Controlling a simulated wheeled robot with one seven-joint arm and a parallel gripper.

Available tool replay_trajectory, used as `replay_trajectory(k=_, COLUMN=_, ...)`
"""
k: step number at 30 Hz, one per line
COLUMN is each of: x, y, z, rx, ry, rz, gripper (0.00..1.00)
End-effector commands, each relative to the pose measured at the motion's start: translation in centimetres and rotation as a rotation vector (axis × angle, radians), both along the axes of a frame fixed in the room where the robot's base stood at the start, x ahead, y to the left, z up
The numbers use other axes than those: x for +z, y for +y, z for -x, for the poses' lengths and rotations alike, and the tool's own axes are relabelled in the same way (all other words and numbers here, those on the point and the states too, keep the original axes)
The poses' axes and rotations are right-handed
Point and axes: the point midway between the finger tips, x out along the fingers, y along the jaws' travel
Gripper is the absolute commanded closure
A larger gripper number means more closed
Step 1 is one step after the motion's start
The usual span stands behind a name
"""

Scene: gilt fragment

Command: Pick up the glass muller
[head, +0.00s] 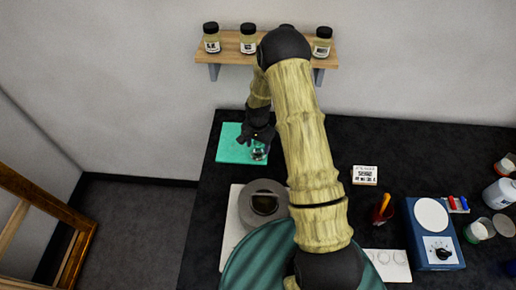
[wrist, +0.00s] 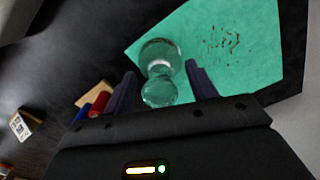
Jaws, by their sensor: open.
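The glass muller (head: 259,151) stands on the teal mat (head: 230,150) at the back left of the black table; it is clear and partly hidden by my gripper in the head view. In the wrist view the muller (wrist: 160,58) shows as two rounded clear glass parts. My gripper (head: 250,140) is over the mat beside it. In the wrist view my gripper (wrist: 160,80) is open, with one dark finger on each side of the muller's nearer part. I cannot tell whether either finger touches the glass.
Reddish specks (wrist: 220,40) lie on the mat. A grey round vessel (head: 248,200) on a white board stands in front of the mat. A shelf with several jars (head: 248,40) hangs on the wall above. A blue scale-like device (head: 432,240) stands at right.

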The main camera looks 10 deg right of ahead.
Motion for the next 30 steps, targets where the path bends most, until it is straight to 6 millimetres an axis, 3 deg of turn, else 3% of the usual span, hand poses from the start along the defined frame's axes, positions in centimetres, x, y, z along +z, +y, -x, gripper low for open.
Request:
replay_trajectory(k=15, x=-0.03, y=-0.01, z=-0.02, rx=0.000, ry=0.000, rz=0.000, gripper=0.43)
replay_trajectory(k=24, x=0.02, y=-0.01, z=-0.04, rx=0.000, ry=-0.001, rz=0.001, gripper=0.99)
replay_trajectory(k=30, x=0.04, y=-0.01, z=-0.04, rx=0.000, ry=-0.001, rz=0.001, gripper=0.99)
